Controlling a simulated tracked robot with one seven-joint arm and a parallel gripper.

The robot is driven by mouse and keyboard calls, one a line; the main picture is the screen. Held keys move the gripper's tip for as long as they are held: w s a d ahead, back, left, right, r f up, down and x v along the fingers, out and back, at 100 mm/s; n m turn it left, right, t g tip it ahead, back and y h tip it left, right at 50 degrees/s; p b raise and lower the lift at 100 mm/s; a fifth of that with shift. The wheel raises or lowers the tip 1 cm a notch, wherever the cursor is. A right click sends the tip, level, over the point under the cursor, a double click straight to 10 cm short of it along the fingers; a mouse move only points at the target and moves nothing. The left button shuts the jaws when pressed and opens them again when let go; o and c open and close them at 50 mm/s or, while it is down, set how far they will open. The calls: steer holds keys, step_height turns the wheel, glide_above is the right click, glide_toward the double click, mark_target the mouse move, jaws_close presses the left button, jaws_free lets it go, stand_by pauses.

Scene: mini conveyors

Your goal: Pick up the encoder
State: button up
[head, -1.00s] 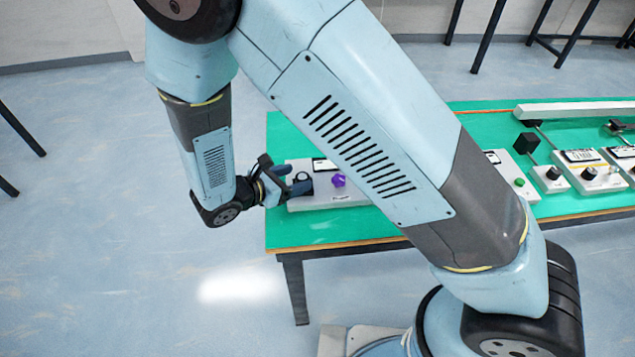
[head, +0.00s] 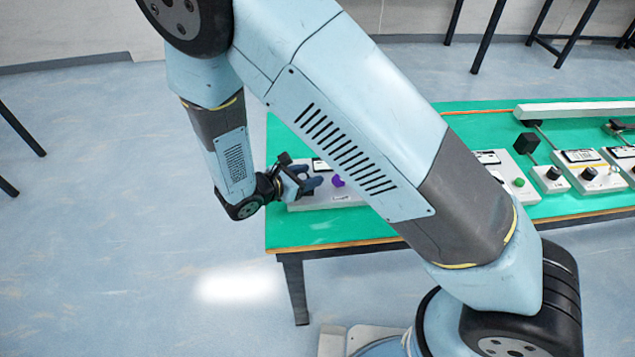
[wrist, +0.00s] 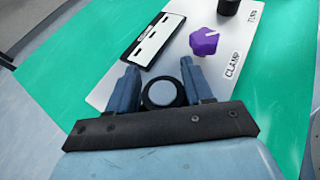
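A light panel (wrist: 113,92) lies on the green table, marked CLAMP and TURN. My gripper (wrist: 159,66) is open, with one blue finger on each side of this part. I cannot tell whether they touch it. In the head view my gripper (head: 314,184) is over the panel's left end, left of the purple knob (head: 338,181).
A white display strip (wrist: 152,40) lies on the panel's far side. The green table (head: 350,229) carries more instrument boxes (head: 551,178) to the right and a long white bar (head: 575,110) behind. My arm hides the table's middle.

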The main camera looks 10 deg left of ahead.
steer(key=c, duration=0.7)
steer(key=shift+c, duration=0.2)
